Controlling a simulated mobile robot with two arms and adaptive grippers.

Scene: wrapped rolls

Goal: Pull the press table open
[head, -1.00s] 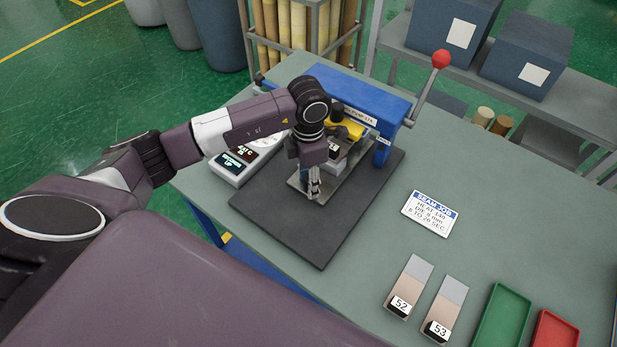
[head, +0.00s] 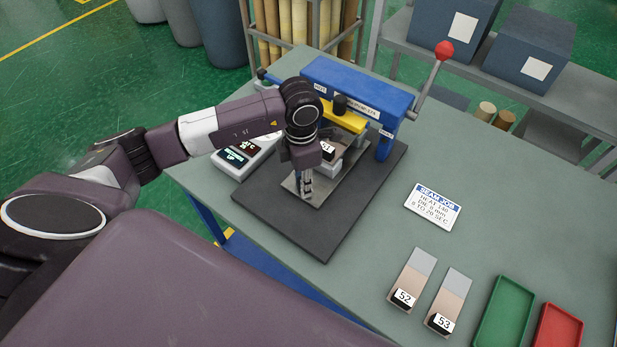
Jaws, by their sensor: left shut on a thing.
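The blue press (head: 358,88) stands on a dark mat (head: 325,238) on the workbench. Its press table (head: 328,187) is a grey metal plate that sticks out from under the press toward the front left. A piece tagged 51 (head: 327,148) rides on it, partly hidden by my arm. My left gripper (head: 307,188) points down at the plate's front end and is shut on the press table there; the exact grip is small and partly hidden. My right gripper is not in view.
A red-knobbed lever (head: 444,51) rises at the press's right. A control box (head: 246,155) sits left of my gripper. A job card (head: 433,206), pieces 52 (head: 411,280) and 53 (head: 449,300), a green tray (head: 504,314) and a red tray (head: 557,330) lie to the right.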

